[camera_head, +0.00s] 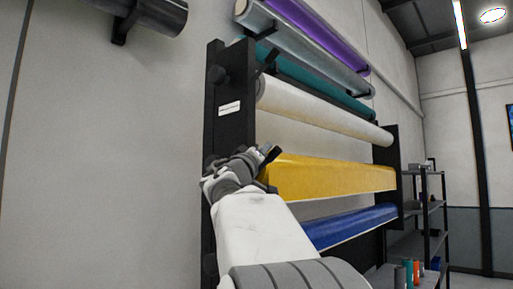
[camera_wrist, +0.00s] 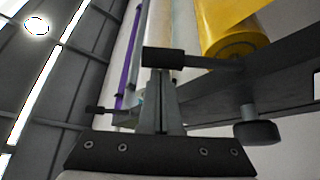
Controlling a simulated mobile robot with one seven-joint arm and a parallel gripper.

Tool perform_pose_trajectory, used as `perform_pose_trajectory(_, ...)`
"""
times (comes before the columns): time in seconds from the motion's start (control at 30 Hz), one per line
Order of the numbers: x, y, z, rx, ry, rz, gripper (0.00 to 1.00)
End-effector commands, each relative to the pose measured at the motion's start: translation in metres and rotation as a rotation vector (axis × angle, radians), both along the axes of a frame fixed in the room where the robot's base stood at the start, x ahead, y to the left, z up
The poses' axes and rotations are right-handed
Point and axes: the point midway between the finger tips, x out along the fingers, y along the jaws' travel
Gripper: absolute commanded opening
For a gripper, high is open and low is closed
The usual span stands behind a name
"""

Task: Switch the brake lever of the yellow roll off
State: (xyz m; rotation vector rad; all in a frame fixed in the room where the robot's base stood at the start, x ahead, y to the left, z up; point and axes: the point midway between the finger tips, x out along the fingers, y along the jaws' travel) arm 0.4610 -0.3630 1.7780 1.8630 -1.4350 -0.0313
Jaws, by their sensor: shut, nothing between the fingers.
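The yellow roll (camera_head: 330,178) is mounted in the wall rack, below a cream roll and above a blue one. Its end shows at the upper right of the wrist view (camera_wrist: 232,35). My gripper (camera_head: 264,156) is at the left end of the yellow roll, beside the rack's black post. In the wrist view my gripper (camera_wrist: 163,80) has its fingers together with nothing held.
The black rack post (camera_head: 228,125) carries black knobs; one knob (camera_wrist: 257,130) is close on the right of my gripper. The cream roll (camera_head: 320,113) is above, the blue roll (camera_head: 350,226) below. A shelf (camera_head: 425,215) stands at the right.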

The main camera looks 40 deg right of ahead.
Motion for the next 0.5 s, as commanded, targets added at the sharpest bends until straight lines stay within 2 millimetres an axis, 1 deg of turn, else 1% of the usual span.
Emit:
perform_pose_trajectory(0.27, 0.0000, 0.0001, -0.0006, 0.000, -0.002, 0.000, 0.00)
perform_pose_trajectory(0.5, -0.0020, 0.0003, -0.0066, 0.002, -0.035, 0.000, 0.00)
